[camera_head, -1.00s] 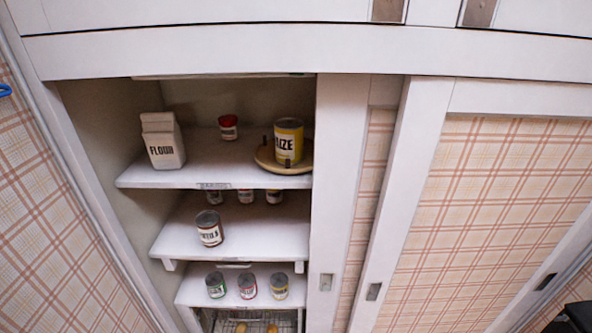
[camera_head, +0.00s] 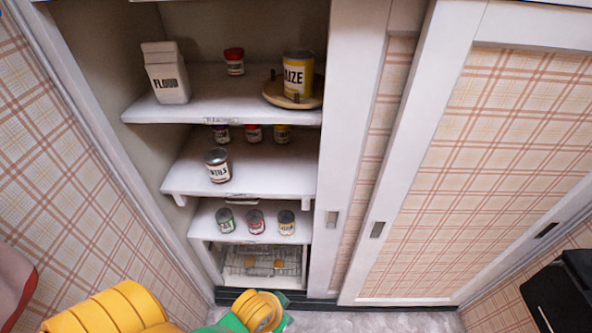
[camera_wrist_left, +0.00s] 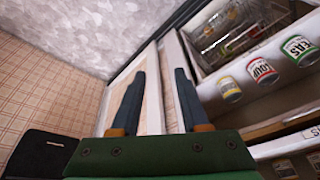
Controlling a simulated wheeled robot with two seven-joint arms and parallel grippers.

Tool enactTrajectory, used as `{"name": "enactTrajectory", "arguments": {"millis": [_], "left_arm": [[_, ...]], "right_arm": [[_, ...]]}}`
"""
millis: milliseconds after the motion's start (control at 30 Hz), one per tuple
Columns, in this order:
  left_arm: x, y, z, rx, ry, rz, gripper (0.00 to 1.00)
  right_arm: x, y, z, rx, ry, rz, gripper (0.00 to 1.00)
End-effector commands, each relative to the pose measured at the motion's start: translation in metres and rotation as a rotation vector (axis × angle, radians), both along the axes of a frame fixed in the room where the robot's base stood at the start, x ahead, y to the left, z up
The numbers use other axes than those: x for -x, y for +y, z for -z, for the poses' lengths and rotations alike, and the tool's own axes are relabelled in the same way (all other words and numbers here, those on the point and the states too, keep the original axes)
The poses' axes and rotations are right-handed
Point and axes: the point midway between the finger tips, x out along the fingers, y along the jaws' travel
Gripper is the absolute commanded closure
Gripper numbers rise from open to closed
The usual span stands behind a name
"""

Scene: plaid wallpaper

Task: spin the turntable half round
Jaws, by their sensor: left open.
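The turntable (camera_head: 278,98) is a round tan disc with small dark pegs on the right of the top shelf, partly behind the door frame. A yellow tin (camera_head: 298,75) with a label reading partly "IZE" stands upright on it. My left arm shows yellow and green at the bottom of the head view, well below and apart from the turntable. My left gripper (camera_wrist_left: 160,74) is open and empty in the left wrist view, with lower-shelf tins to its right. The turntable is not in that view. My right gripper is not in view.
A flour carton (camera_head: 166,73) and a small red-lidded jar (camera_head: 234,61) stand left of the turntable. Lower shelves hold a larger tin (camera_head: 217,165) and several small ones. A sliding door (camera_head: 440,170) closes off the right side. A black object (camera_head: 560,290) stands at lower right.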

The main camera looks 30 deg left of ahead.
Motion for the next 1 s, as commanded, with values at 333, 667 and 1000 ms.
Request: {"name": "enactTrajectory", "arguments": {"millis": [333, 667, 1000], "left_arm": [[-0.183, 0.081, -0.215, -0.072, -0.800, -0.264, 0.55], [-0.240, 0.134, -0.356, -0.079, -1.277, -0.403, 0.55], [-0.290, 0.152, -0.356, -0.078, -1.274, -0.403, 0.55]], "right_arm": [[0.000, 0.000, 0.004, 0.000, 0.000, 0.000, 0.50], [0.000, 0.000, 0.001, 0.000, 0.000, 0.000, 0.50], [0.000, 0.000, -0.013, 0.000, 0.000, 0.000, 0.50]]}}
